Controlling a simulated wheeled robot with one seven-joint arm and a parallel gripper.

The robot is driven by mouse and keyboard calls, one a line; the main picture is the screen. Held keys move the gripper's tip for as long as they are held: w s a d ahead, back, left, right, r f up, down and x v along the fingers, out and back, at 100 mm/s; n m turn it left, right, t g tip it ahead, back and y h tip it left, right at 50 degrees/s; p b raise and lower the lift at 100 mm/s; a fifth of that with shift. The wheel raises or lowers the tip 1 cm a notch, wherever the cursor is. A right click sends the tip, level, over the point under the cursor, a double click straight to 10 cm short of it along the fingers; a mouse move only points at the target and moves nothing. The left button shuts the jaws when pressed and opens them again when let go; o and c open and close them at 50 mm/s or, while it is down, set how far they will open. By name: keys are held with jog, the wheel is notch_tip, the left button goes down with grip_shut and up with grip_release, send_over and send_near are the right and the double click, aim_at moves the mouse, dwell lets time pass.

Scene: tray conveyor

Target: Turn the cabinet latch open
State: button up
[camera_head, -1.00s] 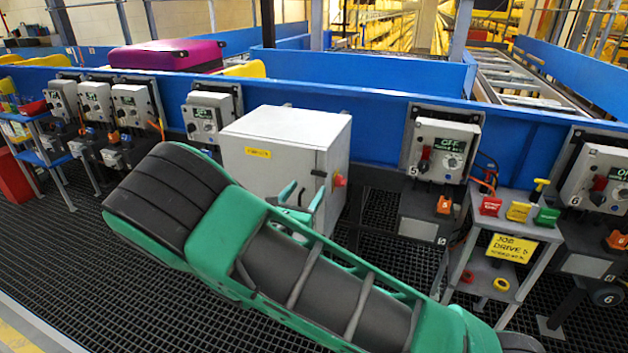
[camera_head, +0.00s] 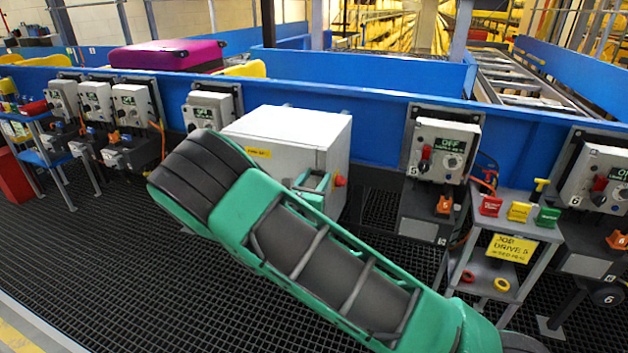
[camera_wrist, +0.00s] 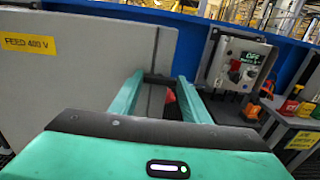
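The cabinet (camera_head: 285,130) is a light grey box with a yellow label, standing against the blue conveyor side. The wrist view shows its door (camera_wrist: 90,60) close up, with the label reading FEED 400 V. My gripper (camera_head: 312,182) is at the right part of the cabinet front. In the wrist view its two green fingers (camera_wrist: 161,76) are spread apart. A dark horizontal bar, seemingly the latch (camera_wrist: 159,79), shows between the fingertips; I cannot tell whether they touch it. In the head view the fingers hide the latch.
A red knob (camera_head: 340,181) sits on the cabinet's right side, near my fingers. To the right are a control box marked 5 (camera_head: 441,150) and a small grey stand (camera_head: 515,230) with coloured blocks and a yellow sign. Dark grating floor lies open at left.

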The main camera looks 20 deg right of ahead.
jog(key=c, duration=0.4)
jog(key=shift+a, duration=0.15)
